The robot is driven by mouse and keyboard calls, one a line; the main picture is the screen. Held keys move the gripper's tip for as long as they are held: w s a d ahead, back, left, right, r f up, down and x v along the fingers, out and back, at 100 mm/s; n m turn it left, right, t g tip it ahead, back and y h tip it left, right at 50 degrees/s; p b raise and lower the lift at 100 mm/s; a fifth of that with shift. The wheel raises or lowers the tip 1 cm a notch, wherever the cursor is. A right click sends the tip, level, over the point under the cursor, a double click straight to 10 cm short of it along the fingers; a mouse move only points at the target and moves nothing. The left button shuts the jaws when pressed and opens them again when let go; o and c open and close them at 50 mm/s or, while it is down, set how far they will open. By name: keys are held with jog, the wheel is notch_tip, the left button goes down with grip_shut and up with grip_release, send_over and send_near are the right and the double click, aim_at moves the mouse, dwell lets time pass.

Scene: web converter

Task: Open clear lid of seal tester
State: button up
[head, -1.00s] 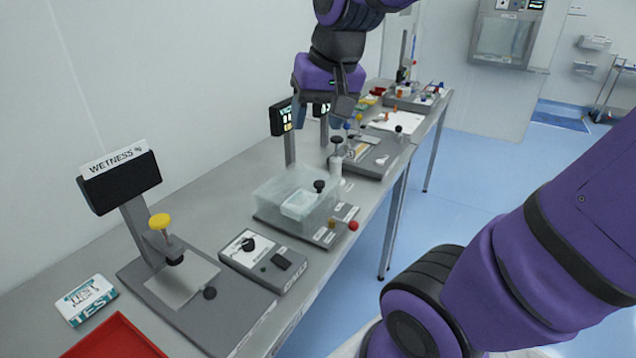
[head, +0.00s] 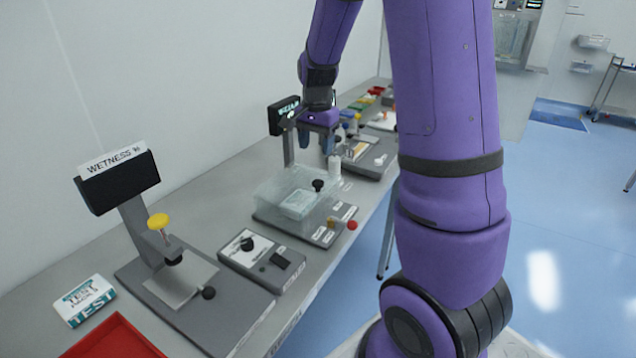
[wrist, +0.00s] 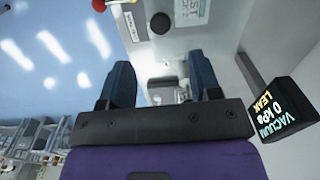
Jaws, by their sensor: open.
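The seal tester is a grey base (head: 268,222) carrying a clear box with a clear lid (head: 290,180), which is down. A black knob (head: 318,185) stands on the lid's right part; in the wrist view the knob (wrist: 162,22) is near the top. A pale pack shows through the clear walls. The tester's vacuum display (head: 284,115) stands behind it, and the wrist view shows it at right (wrist: 278,108). My gripper (head: 318,148) is open and empty, behind and above the box, apart from the knob. Its two blue fingers (wrist: 165,88) show in the wrist view.
A wetness tester (head: 170,260) with a yellow knob and a grey control box (head: 262,262) stand nearer on the bench. A test pack (head: 85,300) and a red tray (head: 115,338) are at the front left. More devices stand behind my gripper.

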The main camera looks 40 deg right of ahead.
aim_at(318, 182)
jog(key=shift+m, duration=0.3)
jog(key=f, duration=0.8)
jog(key=d+f, duration=0.1)
jog(key=f, duration=0.3)
jog(key=shift+w+d+f, duration=0.1)
jog(key=shift+w+f, duration=0.15)
jog(key=shift+w, duration=0.1)
jog(key=shift+r, duration=0.1)
grip_shut()
